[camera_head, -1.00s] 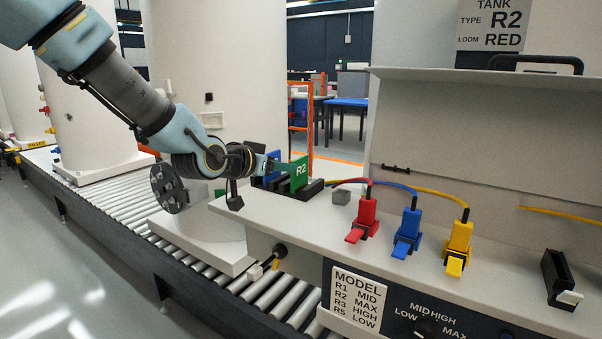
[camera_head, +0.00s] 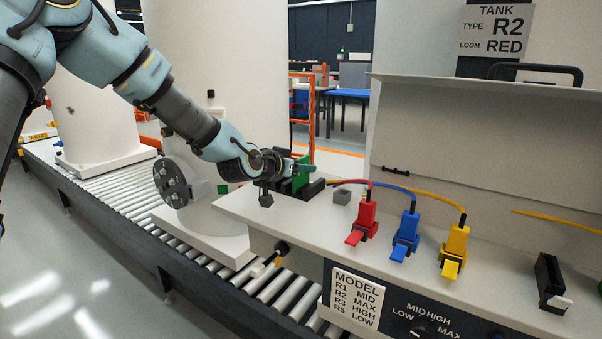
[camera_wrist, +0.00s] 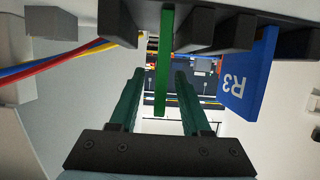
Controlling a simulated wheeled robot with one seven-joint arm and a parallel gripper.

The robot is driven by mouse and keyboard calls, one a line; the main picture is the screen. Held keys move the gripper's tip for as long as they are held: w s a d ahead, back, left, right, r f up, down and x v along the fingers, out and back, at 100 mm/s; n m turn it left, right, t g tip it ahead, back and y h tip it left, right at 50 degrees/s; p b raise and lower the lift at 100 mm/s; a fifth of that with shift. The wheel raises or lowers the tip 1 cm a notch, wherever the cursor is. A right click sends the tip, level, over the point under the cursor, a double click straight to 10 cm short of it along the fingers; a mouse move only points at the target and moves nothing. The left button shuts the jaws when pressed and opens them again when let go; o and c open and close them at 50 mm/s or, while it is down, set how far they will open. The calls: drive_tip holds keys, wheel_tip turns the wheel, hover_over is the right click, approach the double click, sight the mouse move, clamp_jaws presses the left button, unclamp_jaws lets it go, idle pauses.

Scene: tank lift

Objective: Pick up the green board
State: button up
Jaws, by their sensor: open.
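The green board (camera_head: 302,172) stands upright in a black slotted rack (camera_head: 314,189) at the left end of the white bench. In the wrist view the green board (camera_wrist: 165,60) shows edge-on, its lower end between my gripper's two green fingers. My gripper (camera_wrist: 158,75) is open, with a finger on each side of the board and a visible gap to each. In the head view my gripper (camera_head: 290,167) is at the board, and its fingers are partly hidden.
A blue board marked R3 (camera_wrist: 248,75) stands in the rack to the right in the wrist view. A small grey block (camera_head: 342,196) lies beside the rack. Red (camera_head: 363,220), blue (camera_head: 406,236) and yellow (camera_head: 454,251) plugs with cables stand on the bench.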

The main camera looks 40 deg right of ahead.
drive_tip(key=shift+c, duration=0.3)
clamp_jaws()
idle(0.4)
